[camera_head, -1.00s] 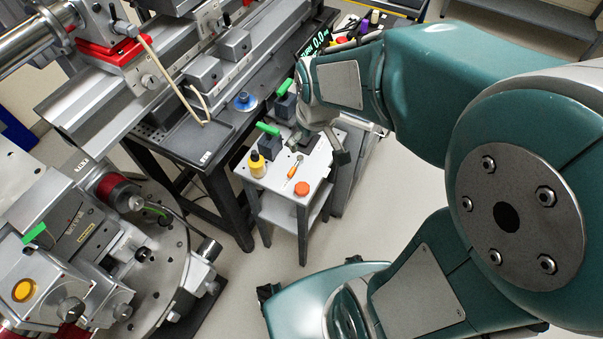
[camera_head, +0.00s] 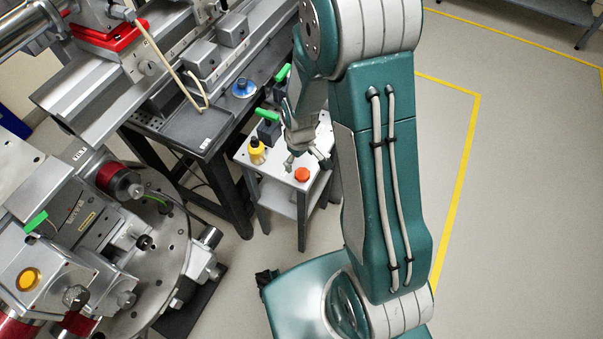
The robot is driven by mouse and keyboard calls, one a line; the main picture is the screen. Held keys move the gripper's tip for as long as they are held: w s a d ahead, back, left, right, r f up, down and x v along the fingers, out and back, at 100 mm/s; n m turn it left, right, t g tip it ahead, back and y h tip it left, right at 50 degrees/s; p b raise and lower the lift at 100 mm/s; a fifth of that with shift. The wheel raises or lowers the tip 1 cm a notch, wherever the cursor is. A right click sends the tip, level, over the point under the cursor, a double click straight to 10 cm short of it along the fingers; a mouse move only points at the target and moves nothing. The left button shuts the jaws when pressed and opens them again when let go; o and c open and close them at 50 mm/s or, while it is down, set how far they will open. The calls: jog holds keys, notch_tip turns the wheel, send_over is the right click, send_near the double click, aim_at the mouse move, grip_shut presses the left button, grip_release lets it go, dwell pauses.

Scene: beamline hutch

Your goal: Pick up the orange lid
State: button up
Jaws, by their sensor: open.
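The orange lid (camera_head: 302,174) is a small round disc lying on the top of the small white table (camera_head: 272,178), near its front right corner. My gripper (camera_head: 308,164) is above the table, with its fingers spread just behind and beside the lid in the picture. It is open and holds nothing that I can see. Its exact height above the lid cannot be told. The orange-handled screwdriver seen before is hidden behind my gripper.
A blue round object (camera_head: 242,87) sits on the dark bench (camera_head: 200,130). Heavy beamline equipment (camera_head: 130,240) fills the left. Floor at right is clear.

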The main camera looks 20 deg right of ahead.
aim_at(300, 172)
jog(key=shift+d+f, duration=0.15)
jog(key=shift+f, duration=2.65)
jog(key=c, duration=1)
